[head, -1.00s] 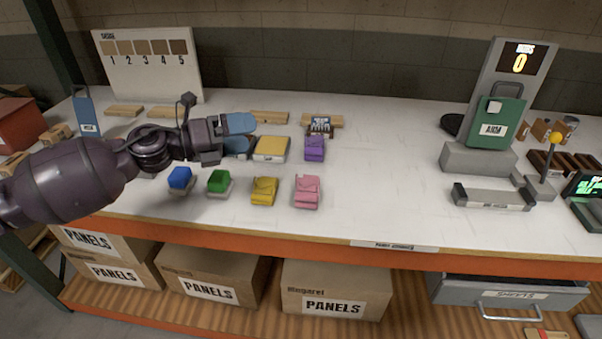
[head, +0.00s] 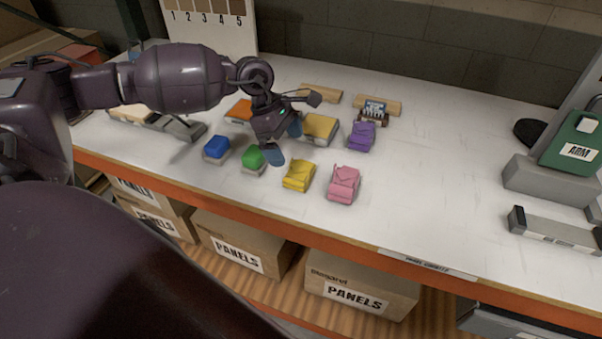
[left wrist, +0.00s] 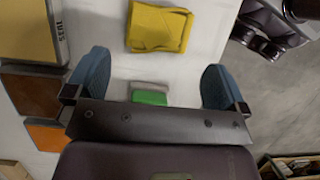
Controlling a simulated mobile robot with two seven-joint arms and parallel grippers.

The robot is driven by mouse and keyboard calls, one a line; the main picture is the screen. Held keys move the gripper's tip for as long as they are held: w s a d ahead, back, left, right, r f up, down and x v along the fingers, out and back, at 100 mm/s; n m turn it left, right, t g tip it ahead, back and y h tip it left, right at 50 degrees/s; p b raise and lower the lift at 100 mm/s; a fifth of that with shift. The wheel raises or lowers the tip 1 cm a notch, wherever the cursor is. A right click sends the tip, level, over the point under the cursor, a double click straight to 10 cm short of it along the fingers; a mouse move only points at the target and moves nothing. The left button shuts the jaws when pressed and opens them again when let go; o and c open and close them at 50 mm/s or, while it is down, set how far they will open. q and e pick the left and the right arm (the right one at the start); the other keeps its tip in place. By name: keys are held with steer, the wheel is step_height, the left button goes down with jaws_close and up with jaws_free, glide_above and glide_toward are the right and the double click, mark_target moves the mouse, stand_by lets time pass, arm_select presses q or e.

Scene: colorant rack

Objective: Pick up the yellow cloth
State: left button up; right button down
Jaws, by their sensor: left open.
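The yellow cloth (head: 299,175) lies folded on the white bench top, between the green block and the pink cloth. In the left wrist view the yellow cloth (left wrist: 159,27) is ahead of the fingertips, near the top edge. My left gripper (head: 284,141) is open and empty, with blue fingertips, above the bench just behind and left of the yellow cloth. In the left wrist view its two fingers (left wrist: 155,82) are spread wide with a gap between them and nothing held. My right gripper does not show.
A green block (head: 253,158) and a blue block (head: 216,148) sit left of the yellow cloth. A pink cloth (head: 344,183) lies to its right, and a purple cloth (head: 361,136) behind. A yellow-topped box (head: 320,127) is behind the gripper.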

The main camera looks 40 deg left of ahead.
mark_target(299, 169)
arm_select(q)
steer(key=shift+x, duration=3.65)
steer(key=shift+d, duration=0.15)
steer(key=shift+c, duration=0.2)
steer(key=shift+w, duration=0.1)
steer(key=c, duration=0.6)
step_height(299, 169, up, 20)
steer(key=shift+r, duration=0.1)
